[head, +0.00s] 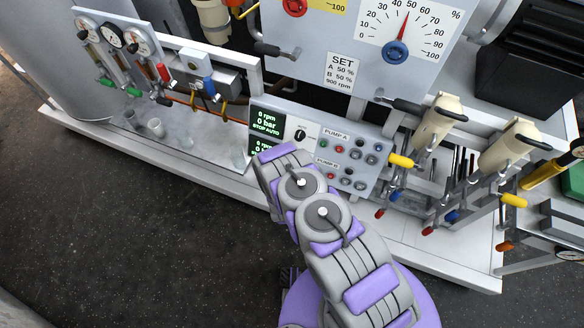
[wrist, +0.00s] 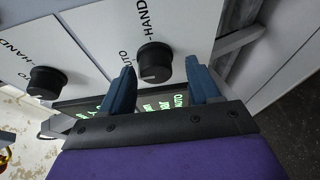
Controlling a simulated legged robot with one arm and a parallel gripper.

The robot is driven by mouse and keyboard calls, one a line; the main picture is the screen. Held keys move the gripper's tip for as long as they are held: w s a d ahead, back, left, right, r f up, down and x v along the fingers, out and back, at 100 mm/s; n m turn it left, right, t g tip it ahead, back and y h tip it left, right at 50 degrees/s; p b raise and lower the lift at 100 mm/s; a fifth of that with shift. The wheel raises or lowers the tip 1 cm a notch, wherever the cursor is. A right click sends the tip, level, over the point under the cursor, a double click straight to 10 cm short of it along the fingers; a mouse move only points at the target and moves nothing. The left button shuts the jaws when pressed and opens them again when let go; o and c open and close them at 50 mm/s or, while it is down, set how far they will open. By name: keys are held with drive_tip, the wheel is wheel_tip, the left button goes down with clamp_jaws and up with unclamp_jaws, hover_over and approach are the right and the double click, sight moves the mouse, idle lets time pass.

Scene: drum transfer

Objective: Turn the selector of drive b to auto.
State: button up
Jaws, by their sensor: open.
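The control panel (head: 335,142) shows PUMP A and PUMP B sections in the head view. The upper selector (head: 300,133) is a black knob beside the top display; it also shows at left in the wrist view (wrist: 46,82). A second black selector (wrist: 155,62), apparently drive b's on the lower row, shows mid-frame in the wrist view, with HAND and AUTO lettering by it. I cannot tell its pointer's direction. My gripper (wrist: 160,70) is open, its blue fingertips on either side of this knob; contact cannot be told. My arm hides this knob in the head view.
Green-text displays (head: 267,123) sit left of the selectors; the upper reads 0 rpm, 0 bar, STOP AUTO. Push buttons (head: 355,147) lie to the right. Coloured valve handles (head: 400,160) stick out further right. Open dark floor (head: 150,240) lies in front of the skid.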

drive_tip(key=shift+d, duration=0.15)
drive_tip(key=p+v, duration=0.2)
drive_tip(key=v, duration=1.5)
drive_tip(key=shift+s, duration=0.15)
